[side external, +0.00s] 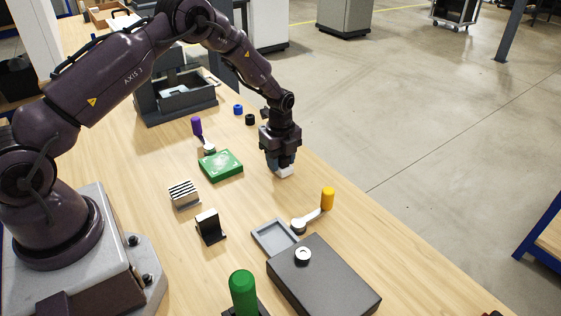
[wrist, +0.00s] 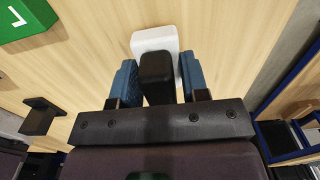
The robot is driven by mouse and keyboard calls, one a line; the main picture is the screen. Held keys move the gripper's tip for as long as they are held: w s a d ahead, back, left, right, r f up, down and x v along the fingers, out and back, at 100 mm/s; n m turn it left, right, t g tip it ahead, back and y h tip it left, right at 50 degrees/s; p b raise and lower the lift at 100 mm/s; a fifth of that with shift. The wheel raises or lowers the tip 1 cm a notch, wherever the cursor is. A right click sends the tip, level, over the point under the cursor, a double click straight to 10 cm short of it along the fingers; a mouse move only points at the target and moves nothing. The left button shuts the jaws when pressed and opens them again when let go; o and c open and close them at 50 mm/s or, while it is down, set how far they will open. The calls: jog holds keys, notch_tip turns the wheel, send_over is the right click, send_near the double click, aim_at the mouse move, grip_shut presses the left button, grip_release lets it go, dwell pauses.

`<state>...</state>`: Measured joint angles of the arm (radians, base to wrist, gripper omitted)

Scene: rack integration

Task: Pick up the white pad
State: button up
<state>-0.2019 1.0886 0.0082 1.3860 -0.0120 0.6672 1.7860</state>
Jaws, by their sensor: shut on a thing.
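The white pad (side external: 285,171) shows just under my gripper (side external: 281,165) in the side view, low over the wooden table near its right edge. In the wrist view the white pad (wrist: 154,37) lies between and beyond the two blue fingers of my gripper (wrist: 155,75). A black block (wrist: 157,70) sits between the fingers in front of the pad and hides part of it. My gripper is shut on the pad. I cannot tell whether the pad touches the table.
A green block (side external: 221,165) lies left of my gripper. A yellow-handled crank (side external: 326,200), a grey tray (side external: 273,237) and a dark box (side external: 322,279) are nearer the camera. A finned block (side external: 184,194) and a black block (side external: 210,227) stand left. Table around the pad is clear.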

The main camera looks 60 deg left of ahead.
jog(key=shift+r, duration=0.5)
jog(key=s+d+r, duration=0.3)
jog(key=s+r, duration=0.8)
jog(key=s, duration=0.2)
jog(key=shift+s+r, duration=0.3)
jog(key=shift+s, duration=0.05)
